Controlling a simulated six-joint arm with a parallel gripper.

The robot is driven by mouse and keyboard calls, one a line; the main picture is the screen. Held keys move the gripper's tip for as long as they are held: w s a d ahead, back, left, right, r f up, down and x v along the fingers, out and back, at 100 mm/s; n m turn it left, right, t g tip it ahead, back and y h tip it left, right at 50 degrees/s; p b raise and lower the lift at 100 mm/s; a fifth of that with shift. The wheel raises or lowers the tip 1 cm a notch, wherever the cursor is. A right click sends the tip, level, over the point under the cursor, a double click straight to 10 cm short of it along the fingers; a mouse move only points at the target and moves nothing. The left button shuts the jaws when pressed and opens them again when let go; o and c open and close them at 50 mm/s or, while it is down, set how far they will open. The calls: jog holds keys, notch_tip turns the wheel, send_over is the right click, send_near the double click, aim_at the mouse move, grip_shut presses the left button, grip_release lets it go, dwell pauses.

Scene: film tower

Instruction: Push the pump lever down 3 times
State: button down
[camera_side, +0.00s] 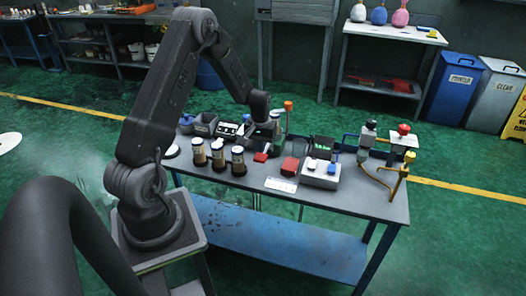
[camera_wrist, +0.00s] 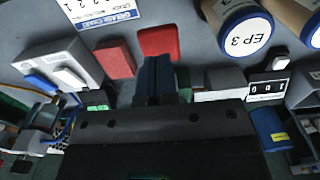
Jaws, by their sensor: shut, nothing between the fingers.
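My gripper (camera_wrist: 155,80) is shut and empty in the wrist view, pointing down over the table near two red blocks. In the side view the end of my arm (camera_side: 262,108) hangs over the back middle of the table, and its fingertips are hard to make out. I cannot tell for certain which part is the pump lever. An upright post with an orange top (camera_side: 288,105) stands just right of my gripper. A yellow bent pipe or arm (camera_side: 385,180) stands at the table's right end, well apart from my gripper.
Red blocks (camera_side: 290,166) and a white box with blue and white buttons (camera_side: 320,174) lie in front. A digit counter (camera_wrist: 268,90) is near. The table's (camera_side: 355,205) front right is clear.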

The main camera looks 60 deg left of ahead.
aim_at(261, 156)
jog(key=shift+f, duration=2.75)
jog(key=shift+r, duration=2.8)
